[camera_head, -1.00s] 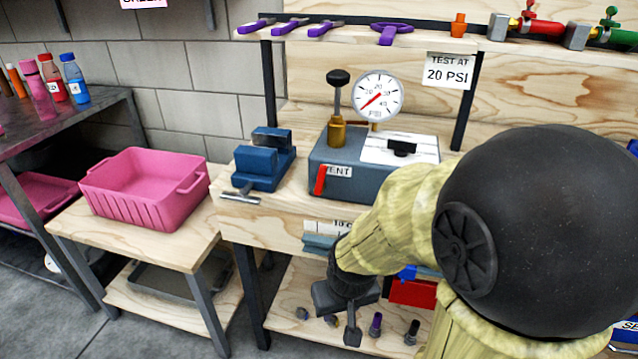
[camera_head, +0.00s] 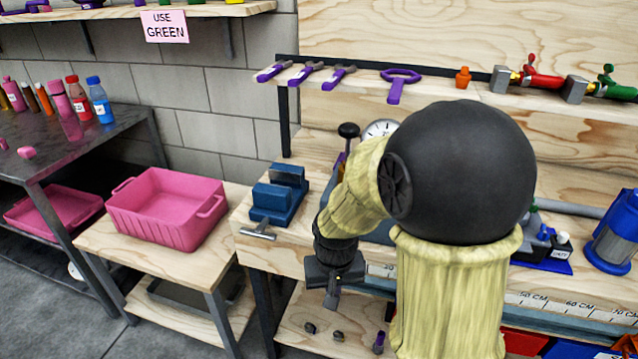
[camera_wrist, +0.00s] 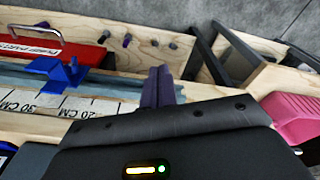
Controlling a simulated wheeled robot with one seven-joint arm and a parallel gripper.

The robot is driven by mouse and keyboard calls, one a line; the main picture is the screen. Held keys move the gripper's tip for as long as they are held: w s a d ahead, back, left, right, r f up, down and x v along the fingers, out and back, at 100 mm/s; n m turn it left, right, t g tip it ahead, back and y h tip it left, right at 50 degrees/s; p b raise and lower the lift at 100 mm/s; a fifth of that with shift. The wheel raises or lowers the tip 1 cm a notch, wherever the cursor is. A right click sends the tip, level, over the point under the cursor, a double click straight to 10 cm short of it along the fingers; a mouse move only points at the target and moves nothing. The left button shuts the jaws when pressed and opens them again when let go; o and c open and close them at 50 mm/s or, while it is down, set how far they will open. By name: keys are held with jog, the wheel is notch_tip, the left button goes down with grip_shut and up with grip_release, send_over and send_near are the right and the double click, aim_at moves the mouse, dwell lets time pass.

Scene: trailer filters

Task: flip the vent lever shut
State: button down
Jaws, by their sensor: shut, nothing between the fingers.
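The red vent lever is hidden behind my arm in the head view. Of its grey test box (camera_head: 380,233), only a small piece shows beside my arm. The top of the pressure gauge (camera_head: 380,128) and a black plunger knob (camera_head: 349,130) show above my forearm. My gripper (camera_head: 332,292) points down in front of the bench's front edge, below the bench top and apart from the box. It is shut and empty. In the wrist view its closed fingers (camera_wrist: 160,82) are near the bench edge with the ruler strip (camera_wrist: 62,104); no lever shows there.
A blue vise (camera_head: 277,195) stands at the bench's left end. A pink bin (camera_head: 167,207) sits on a low table to the left. Purple tools (camera_head: 303,76) lie on the shelf above. A red case (camera_wrist: 50,50) lies below the bench edge.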

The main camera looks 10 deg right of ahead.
jog(key=w+a+r+m+g+h+p, duration=0.1)
jog(key=w+a+r+m+p, duration=0.1)
jog(key=w+r+p, duration=0.5)
jog(key=w+a+r+m+g+h+p, duration=0.1)
jog(key=w+a+r+p, duration=0.3)
jog(key=r+p, duration=1.3)
jog(key=w+m+g+p, duration=0.1)
jog(key=w+p, duration=0.3)
jog(key=p, duration=0.6)
jog(key=shift+a+m+h, duration=0.2)
jog(key=shift+m+h, duration=0.2)
jog(key=s+d+f+p, duration=0.3)
jog(key=d+f+p, duration=0.2)
jog(key=f, duration=0.5)
jog(key=shift+s+d, duration=0.25)
jog(key=shift+d, duration=0.3)
jog(key=shift+f, duration=0.1)
